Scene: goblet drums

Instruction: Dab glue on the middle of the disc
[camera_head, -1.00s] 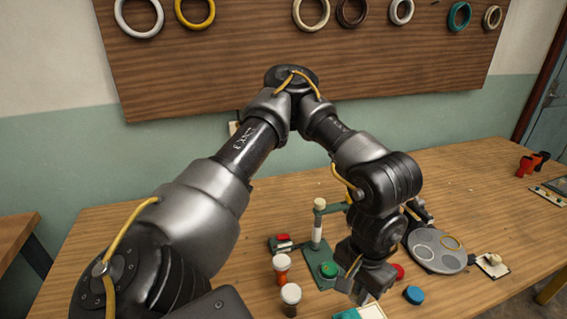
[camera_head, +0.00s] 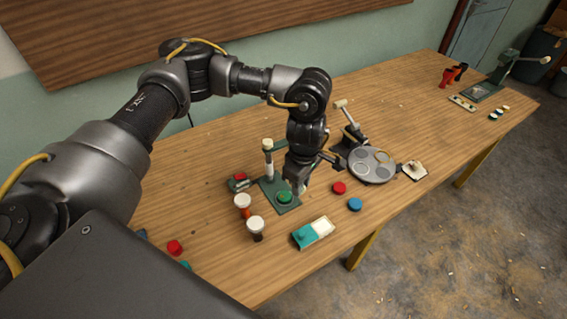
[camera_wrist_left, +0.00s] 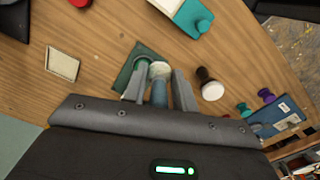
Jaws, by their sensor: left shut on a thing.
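A green disc (camera_head: 285,197) lies on the green base plate (camera_head: 291,208) of a small stand, which has a pale post (camera_head: 268,164) behind it. My left gripper (camera_head: 298,188) points down just above and to the right of the disc. In the left wrist view its jaws (camera_wrist_left: 158,92) are shut on a blue-grey stick (camera_wrist_left: 158,95) with a cream end, seemingly the glue stick. The plate (camera_wrist_left: 124,76) shows beyond the fingers there. The stick and fingers hide much of the disc, so I cannot tell whether the tip touches it. My right gripper is not in view.
Two cream-topped goblet shapes (camera_head: 242,201) (camera_head: 256,224) stand left of the teal-and-white box (camera_head: 313,232). Red (camera_head: 339,187) and blue (camera_head: 355,204) discs lie to the right, before a round grey plate (camera_head: 371,167). The table's right half is mostly clear.

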